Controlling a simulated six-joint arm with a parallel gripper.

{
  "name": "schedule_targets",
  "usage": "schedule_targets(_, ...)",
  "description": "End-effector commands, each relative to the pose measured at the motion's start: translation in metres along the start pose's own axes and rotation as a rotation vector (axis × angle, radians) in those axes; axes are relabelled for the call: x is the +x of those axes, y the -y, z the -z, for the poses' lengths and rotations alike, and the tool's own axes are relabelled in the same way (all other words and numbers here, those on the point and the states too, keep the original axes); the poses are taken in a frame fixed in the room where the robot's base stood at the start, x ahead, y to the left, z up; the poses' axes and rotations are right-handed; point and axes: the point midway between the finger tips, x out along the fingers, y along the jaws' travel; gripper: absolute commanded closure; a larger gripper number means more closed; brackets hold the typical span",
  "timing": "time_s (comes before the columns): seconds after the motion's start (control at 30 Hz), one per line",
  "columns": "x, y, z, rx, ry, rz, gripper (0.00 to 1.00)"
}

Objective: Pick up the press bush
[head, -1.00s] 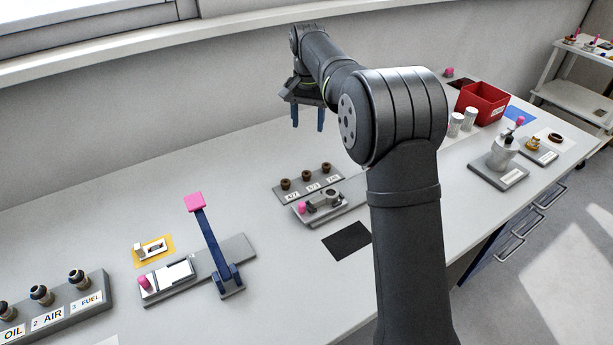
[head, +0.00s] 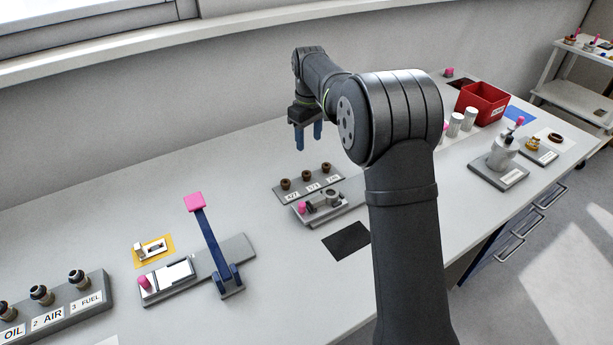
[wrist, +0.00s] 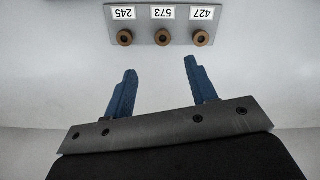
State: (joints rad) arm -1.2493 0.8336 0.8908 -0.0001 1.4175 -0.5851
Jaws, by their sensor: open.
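Several small brown bushes stand in a row on a grey labelled plate (head: 329,185) in the head view. The labels in the wrist view read 245, 573 and 427. There the bushes are the 245 one (wrist: 124,38), the 573 one (wrist: 162,38) and the 427 one (wrist: 200,38). The pictures do not show which is the press bush. My gripper (head: 308,140) is above the bench, behind the plate in the head view. Its blue fingers (wrist: 158,80) are apart and empty in the wrist view, pointing toward the row without touching it.
A grey fixture with a pink knob (head: 309,208) sits in front of the plate. A blue lever with a pink top (head: 205,235) stands to the left. A red bin (head: 482,104) and white cylinders (head: 455,125) are to the right.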

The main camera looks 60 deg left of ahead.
Motion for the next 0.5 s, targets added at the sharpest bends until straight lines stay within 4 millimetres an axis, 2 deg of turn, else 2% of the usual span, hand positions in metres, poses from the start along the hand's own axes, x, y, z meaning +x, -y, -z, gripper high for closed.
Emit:
schedule_targets(0.1,0.028,0.001,0.000,0.000,0.003,0.002,0.48)
schedule_targets(0.23,0.052,0.001,0.000,0.001,0.002,0.001,0.48)
schedule_targets(0.33,0.064,0.001,0.000,0.001,0.002,0.001,0.48)
schedule_targets(0.5,0.072,0.001,0.001,0.001,0.000,0.000,0.48)
